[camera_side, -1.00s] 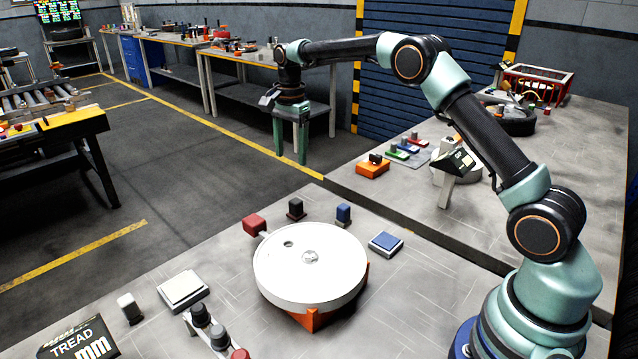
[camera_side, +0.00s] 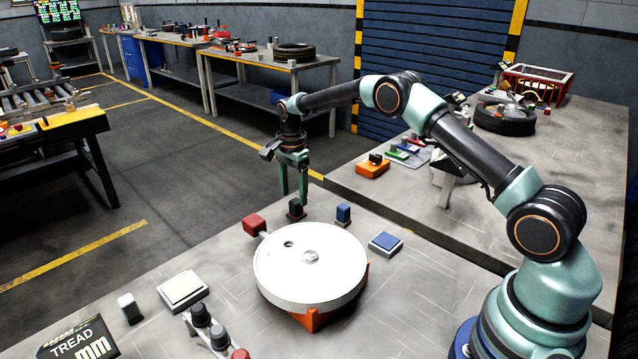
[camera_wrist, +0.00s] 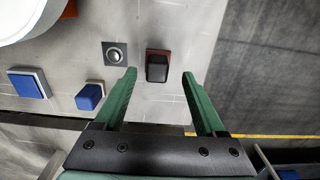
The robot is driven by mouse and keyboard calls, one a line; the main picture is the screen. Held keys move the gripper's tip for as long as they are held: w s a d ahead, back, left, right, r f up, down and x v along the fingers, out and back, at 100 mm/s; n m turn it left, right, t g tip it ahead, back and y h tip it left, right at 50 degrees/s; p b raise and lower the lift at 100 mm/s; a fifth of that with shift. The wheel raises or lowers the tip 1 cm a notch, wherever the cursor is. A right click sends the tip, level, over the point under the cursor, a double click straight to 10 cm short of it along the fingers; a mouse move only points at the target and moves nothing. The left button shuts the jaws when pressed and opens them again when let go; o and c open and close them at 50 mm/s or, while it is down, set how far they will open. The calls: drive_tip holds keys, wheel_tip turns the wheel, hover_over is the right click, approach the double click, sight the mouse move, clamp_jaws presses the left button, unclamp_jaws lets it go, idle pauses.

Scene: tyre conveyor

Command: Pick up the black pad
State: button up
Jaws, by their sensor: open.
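The black pad (camera_side: 295,210) is a small dark block on a brownish base. It stands on the grey bench behind the white round turntable (camera_side: 309,268), near the bench's far edge. In the wrist view the black pad (camera_wrist: 157,67) lies just ahead of the space between the fingertips, on a dark red base. My gripper (camera_side: 294,194) points down over the pad, its green fingers apart and empty. In the wrist view the two fingers of my gripper (camera_wrist: 159,75) stand either side of the pad's line. Whether a fingertip touches the pad is unclear.
A red block (camera_side: 254,225) stands left of the pad and a blue block (camera_side: 343,213) right of it. A flat blue pad (camera_side: 385,243) lies further right. A round metal piece (camera_wrist: 115,53) sits beside the pad. The floor lies beyond the bench edge.

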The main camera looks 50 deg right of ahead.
sight(296, 200)
drive_tip(key=shift+s+d+f, duration=0.1)
drive_tip(key=shift+s+f, duration=0.1)
drive_tip(key=shift+f, duration=1.7)
clamp_jaws()
drive_tip(key=shift+r, duration=0.15)
wheel_tip(296, 200, up, 20)
